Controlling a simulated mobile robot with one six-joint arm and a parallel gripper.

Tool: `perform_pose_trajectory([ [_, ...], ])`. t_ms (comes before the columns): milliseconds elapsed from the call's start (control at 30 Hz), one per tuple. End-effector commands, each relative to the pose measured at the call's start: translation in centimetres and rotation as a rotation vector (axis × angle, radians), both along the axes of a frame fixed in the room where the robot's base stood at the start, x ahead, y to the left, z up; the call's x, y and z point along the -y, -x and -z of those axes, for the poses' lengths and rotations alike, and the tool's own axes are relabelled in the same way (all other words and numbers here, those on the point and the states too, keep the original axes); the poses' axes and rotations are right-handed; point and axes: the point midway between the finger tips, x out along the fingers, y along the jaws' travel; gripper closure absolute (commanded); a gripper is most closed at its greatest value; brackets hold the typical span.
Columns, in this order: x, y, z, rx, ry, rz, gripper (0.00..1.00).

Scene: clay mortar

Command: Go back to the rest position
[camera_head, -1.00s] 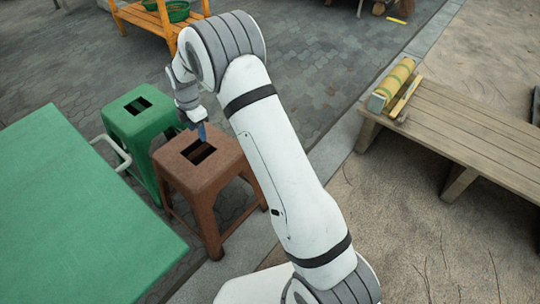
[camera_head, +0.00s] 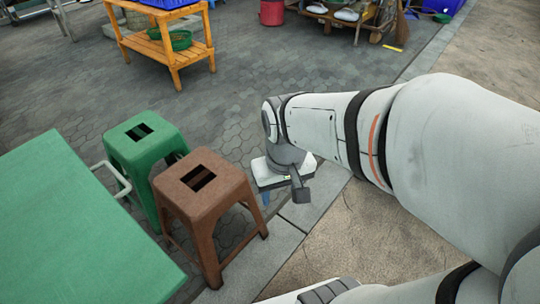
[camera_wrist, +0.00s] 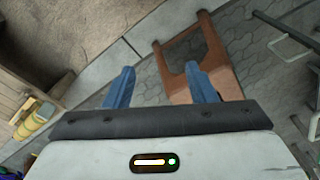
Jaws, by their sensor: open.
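My gripper (camera_wrist: 161,88) shows in the wrist view with its two blue fingers spread apart and nothing between them. In the head view my gripper (camera_head: 265,196) is low, just right of the brown stool, and partly hidden by my wrist. The brown stool (camera_head: 204,184) stands upright with a slotted seat, apart from my gripper. In the wrist view the brown stool (camera_wrist: 221,62) lies beyond the right finger.
A green table (camera_head: 75,225) fills the lower left, with a green stool (camera_head: 142,140) beside it. An orange wooden rack (camera_head: 160,45) stands at the back. Grey paving (camera_head: 300,70) between is clear. In the wrist view a wooden platform (camera_wrist: 15,92) carries a yellow-green roll (camera_wrist: 35,120).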

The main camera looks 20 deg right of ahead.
Motion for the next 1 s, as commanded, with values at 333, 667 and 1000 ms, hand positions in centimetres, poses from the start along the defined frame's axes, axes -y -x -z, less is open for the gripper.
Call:
perform_pose_trajectory([
  [333, 0.9, 0.9, 0.2, 0.002, -0.003, 0.054, 0.49],
  [667, 0.9, 0.9, -6.8, 0.023, -0.006, 0.061, 0.49],
  [1000, 0.9, 1.0, -18.5, 0.068, -0.013, 0.082, 0.49],
])
